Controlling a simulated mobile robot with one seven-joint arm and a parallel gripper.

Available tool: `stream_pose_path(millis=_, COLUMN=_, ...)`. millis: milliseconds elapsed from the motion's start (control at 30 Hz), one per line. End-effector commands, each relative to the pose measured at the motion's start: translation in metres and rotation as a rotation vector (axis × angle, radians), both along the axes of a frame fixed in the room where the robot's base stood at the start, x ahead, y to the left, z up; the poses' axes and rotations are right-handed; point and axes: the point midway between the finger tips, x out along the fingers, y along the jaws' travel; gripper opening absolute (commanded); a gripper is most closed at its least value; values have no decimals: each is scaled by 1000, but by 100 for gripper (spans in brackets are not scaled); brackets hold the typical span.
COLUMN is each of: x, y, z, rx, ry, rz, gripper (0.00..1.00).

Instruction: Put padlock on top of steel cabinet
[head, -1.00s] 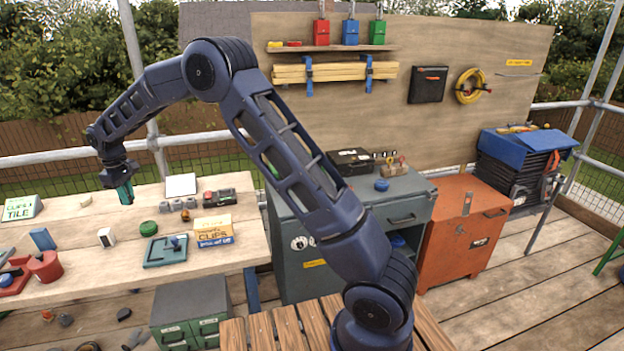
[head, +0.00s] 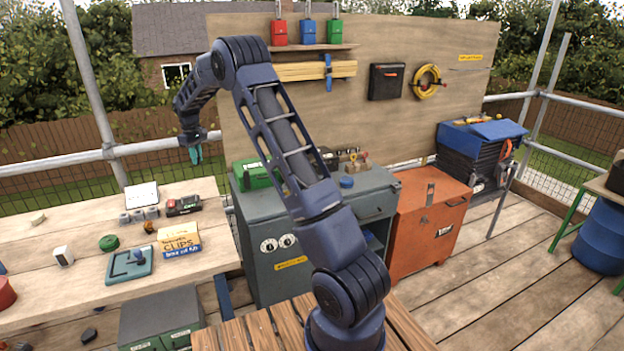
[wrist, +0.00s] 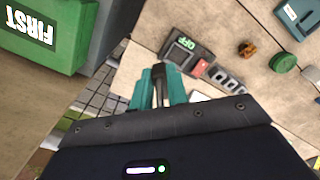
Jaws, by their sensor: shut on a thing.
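My gripper (head: 196,155) is raised above the far side of the workbench, left of the steel cabinet. In the wrist view its teal fingers (wrist: 160,84) are shut on a small, dark and silvery thing, taken to be the padlock (wrist: 158,94). Most of it is hidden between the fingers, and it cannot be made out in the head view. The grey steel cabinet (head: 272,218) stands in the middle, with two white dials on its front. Its top carries several things, and my arm hides part of it.
A green first-aid box (wrist: 45,35) is on the cabinet top at left. A blue round thing (head: 346,181) and a dark case (head: 328,157) are there too. The workbench (head: 60,235) holds a clips box (head: 179,240). An orange chest (head: 425,225) stands right of the cabinet.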

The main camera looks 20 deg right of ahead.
Motion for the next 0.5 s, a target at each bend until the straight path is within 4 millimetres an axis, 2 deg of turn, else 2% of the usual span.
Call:
stream_pose_path(millis=33, x=8, y=-25, z=1, rx=0, ry=0, rz=-25, gripper=0)
stream_pose_path(millis=300, x=33, y=-141, z=2, rx=0, ry=0, rz=-131, gripper=0)
stream_pose_path(millis=500, x=40, y=-228, z=4, rx=1, ry=0, rz=-211, gripper=0)
